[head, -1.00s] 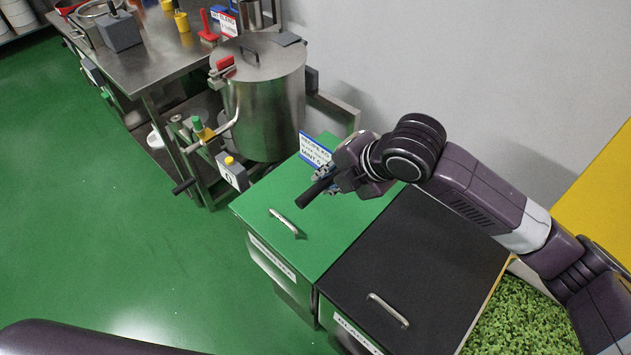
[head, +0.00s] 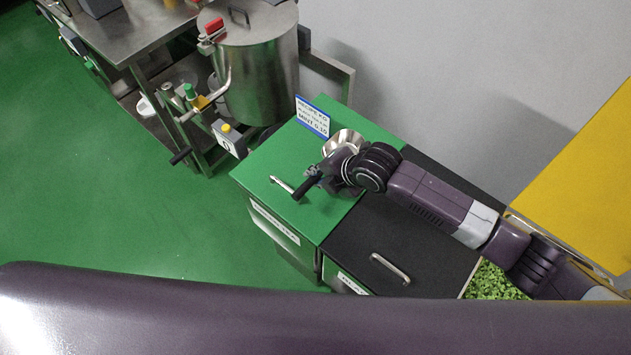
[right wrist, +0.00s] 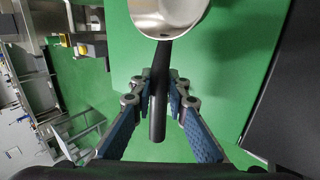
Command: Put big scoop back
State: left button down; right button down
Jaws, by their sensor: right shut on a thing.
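The big scoop has a shiny metal bowl (head: 343,141) and a black handle (head: 305,187). My right gripper (head: 318,175) is shut on the handle and holds the scoop over the green bin lid (head: 260,172). In the right wrist view the metal bowl (right wrist: 168,14) is at the top and the black handle (right wrist: 158,112) runs down between the blue-padded fingers of my right gripper (right wrist: 160,88). I cannot tell how high the scoop is above the lid. My left gripper is not in view.
A black-lidded bin (head: 410,232) stands beside the green one, with green leaves (head: 496,283) beyond it. A recipe card (head: 313,117) stands at the green lid's back edge. A steel pot (head: 255,70) stands behind. Green floor (head: 110,200) is clear at left.

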jog(key=shift+f, duration=2.1)
jog(key=c, duration=1.9)
grip_release()
jog(key=shift+f, duration=0.1)
jog(key=v, duration=1.2)
jog(key=shift+b, duration=0.4)
